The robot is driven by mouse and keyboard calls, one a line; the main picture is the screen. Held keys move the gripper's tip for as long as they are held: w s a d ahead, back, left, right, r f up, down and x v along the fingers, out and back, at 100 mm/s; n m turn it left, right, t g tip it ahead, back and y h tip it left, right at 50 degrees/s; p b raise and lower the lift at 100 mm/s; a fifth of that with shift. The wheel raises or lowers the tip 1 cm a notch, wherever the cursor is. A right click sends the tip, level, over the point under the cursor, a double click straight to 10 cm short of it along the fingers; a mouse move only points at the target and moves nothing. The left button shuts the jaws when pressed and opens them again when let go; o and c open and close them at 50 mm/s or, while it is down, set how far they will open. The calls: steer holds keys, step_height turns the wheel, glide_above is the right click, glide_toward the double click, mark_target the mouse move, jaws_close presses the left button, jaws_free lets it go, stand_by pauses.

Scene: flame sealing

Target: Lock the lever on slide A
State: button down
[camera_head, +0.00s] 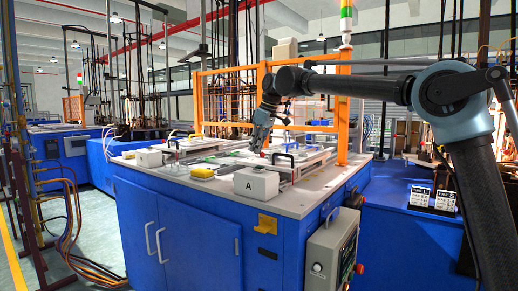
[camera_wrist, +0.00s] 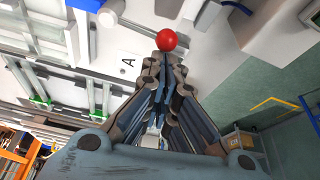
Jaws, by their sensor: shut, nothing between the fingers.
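The lever's red ball knob (camera_wrist: 166,40) shows in the wrist view just beyond my fingertips; I cannot tell whether they touch it. In the head view the knob (camera_head: 263,154) is a small red dot below my gripper (camera_head: 258,148). My gripper also shows in the wrist view (camera_wrist: 168,62), with its fingers together and nothing between them. Slide A is the railed slide (camera_head: 290,160) behind the white block marked A (camera_head: 256,184). A letter A also shows on a white surface (camera_wrist: 128,72) in the wrist view.
The slides sit on a white-topped blue cabinet (camera_head: 190,235). An orange guard frame (camera_head: 343,110) stands behind and right of slide A. Yellow parts (camera_head: 203,173) and a second white block (camera_head: 149,158) lie to the left. A control panel (camera_head: 333,255) hangs at the cabinet's front right.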

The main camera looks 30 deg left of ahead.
stand_by(0.3)
steer(key=shift+a+r, duration=0.1)
steer(key=shift+a, duration=0.55)
steer(key=shift+s+a+r, duration=0.1)
steer(key=shift+a, duration=0.55)
steer(key=shift+s+a+r, duration=0.1)
steer(key=shift+a, duration=0.5)
steer(key=v, duration=1)
steer(key=shift+w, duration=0.15)
